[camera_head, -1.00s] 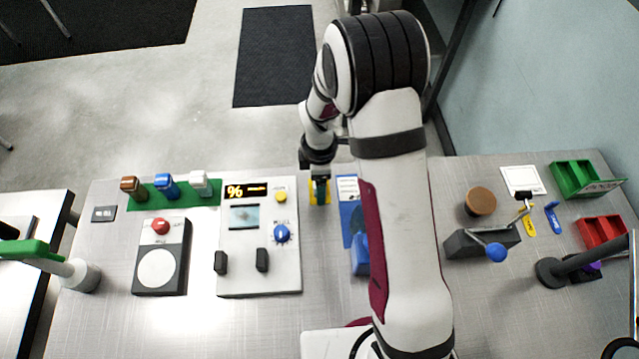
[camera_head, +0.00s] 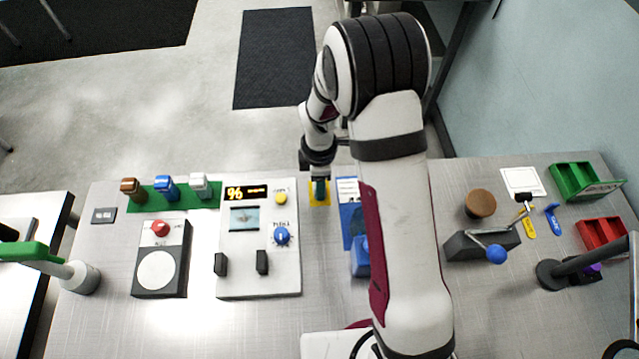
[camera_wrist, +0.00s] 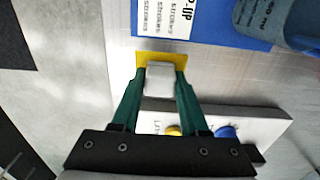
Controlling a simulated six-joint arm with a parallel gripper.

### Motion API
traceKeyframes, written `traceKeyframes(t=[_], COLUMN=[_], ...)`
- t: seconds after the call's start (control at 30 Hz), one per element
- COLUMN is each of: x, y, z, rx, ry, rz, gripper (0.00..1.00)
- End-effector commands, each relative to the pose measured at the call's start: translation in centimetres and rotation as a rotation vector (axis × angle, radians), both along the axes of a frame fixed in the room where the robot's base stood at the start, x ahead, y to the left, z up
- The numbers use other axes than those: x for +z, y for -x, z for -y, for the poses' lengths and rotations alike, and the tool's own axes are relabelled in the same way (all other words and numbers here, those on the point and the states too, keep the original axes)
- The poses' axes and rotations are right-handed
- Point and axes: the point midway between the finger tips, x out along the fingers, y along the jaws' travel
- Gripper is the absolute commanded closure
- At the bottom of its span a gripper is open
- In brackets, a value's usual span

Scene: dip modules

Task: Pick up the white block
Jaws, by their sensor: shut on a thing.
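The white block (camera_wrist: 159,78) is between the two green fingers of my gripper (camera_wrist: 160,84) in the wrist view, with a finger against each side. My gripper is shut on it. A yellow pad (camera_wrist: 146,57) shows just behind and under the block; I cannot tell whether the block touches it. In the head view my gripper (camera_head: 319,190) is over the yellow pad (camera_head: 326,203), right of the white panel, and the block is hidden there.
The white panel (camera_head: 238,278) with a display and knobs stands close left of my gripper. A blue mat (camera_head: 347,200) lies close right, partly behind my arm. Several handled items stand on a green strip (camera_head: 146,205) at left. A lever box (camera_head: 465,244) is farther right.

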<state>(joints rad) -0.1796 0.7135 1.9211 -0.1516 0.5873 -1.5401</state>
Motion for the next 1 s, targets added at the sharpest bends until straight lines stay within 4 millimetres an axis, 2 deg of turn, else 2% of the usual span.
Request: traceKeyframes(t=[0.23,0.6,0.7,0.83,1.0], x=[3.8,8.9,9.9,10.6,10.7], y=[-0.1,3.0,3.6,4.1,4.2], z=[0.0,8.0,9.7,10.7,11.0], rx=[-0.001,-0.006,-0.004,-0.001,0.0], ry=[-0.002,-0.001,0.0,0.0,0.0], rz=[0.005,0.003,0.002,0.0,0.0], gripper=[1.0,1.0,1.0,1.0,1.0])
